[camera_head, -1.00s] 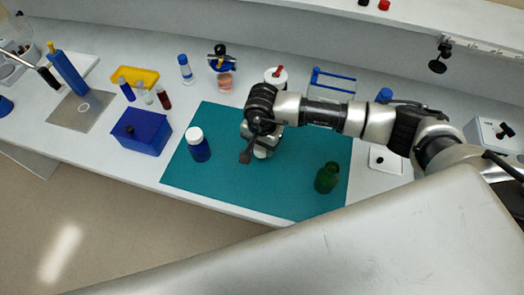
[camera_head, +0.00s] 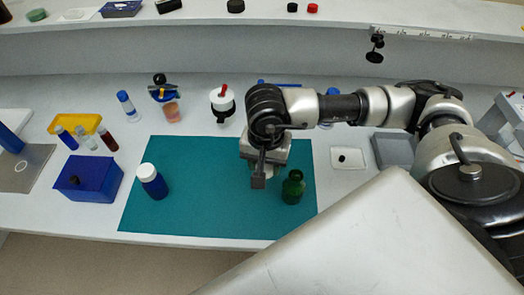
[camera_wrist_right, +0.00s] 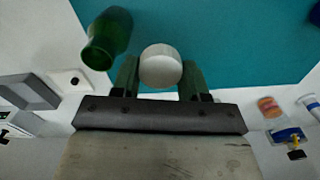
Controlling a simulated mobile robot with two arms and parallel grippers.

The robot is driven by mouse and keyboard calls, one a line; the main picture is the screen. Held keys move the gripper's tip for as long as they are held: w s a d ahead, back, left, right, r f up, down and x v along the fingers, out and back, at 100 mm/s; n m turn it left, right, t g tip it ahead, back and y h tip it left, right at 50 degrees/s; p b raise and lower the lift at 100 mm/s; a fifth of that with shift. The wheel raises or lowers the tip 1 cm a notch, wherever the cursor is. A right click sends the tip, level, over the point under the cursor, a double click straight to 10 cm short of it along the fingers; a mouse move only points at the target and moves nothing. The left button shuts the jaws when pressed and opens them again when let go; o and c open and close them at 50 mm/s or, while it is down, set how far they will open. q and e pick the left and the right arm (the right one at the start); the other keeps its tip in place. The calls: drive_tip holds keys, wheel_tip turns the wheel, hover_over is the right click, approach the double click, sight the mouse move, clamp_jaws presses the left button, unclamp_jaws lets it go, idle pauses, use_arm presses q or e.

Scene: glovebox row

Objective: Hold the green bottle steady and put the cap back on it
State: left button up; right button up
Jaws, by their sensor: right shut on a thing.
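The green bottle (camera_head: 293,188) stands upright on the teal mat (camera_head: 200,205), just right of my right gripper (camera_head: 256,172). Its dark mouth looks uncapped; in the right wrist view the bottle (camera_wrist_right: 110,36) is at the upper left, apart from the fingers. My right gripper is shut on a round white cap (camera_wrist_right: 160,65), held between its two fingers above the mat. In the head view the gripper hides most of the cap. No gripper holds the bottle. My left gripper is not in view.
A blue bottle with a white lid (camera_head: 152,182) stands on the mat's left part. A blue box (camera_head: 88,179) is left of the mat. A white tray with a small black piece (camera_head: 347,158) lies to the right. The mat's middle is clear.

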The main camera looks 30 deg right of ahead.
drive_tip(key=n, duration=0.2)
drive_tip(key=a+r+n, duration=0.1)
drive_tip(key=n, duration=0.1)
drive_tip(key=shift+w+a+r+n, duration=0.1)
drive_tip(key=shift+w+n, duration=0.1)
drive_tip(key=shift+n, duration=0.1)
drive_tip(key=n, duration=0.3)
drive_tip(key=a+r+n, duration=0.1)
drive_tip(key=shift+w, duration=0.1)
